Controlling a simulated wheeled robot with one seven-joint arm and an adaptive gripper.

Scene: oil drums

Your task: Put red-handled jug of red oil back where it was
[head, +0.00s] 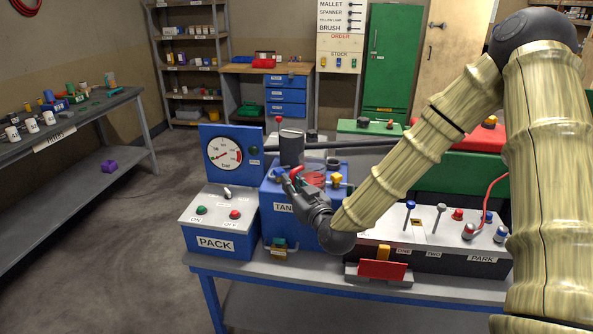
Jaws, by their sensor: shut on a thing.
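My gripper (291,184) is over the top of the blue tank box (277,221), at its front left part, and is shut on what I take to be the red-handled jug. A grey cylinder (291,149) with a dark rim stands up just behind the gripper, and a red piece (314,178) shows right beside the fingers. I cannot tell clearly which of these belong to the jug. The gripper hides much of the contact, and the oil cannot be told for sure.
The PACK box (217,243) with a pressure gauge (224,153) is left of the tank. A lever panel (430,261) marked PARK is at the right, with a red plate (382,270) in front. A side bench (67,131) with small cups stands at the left. Open floor lies between.

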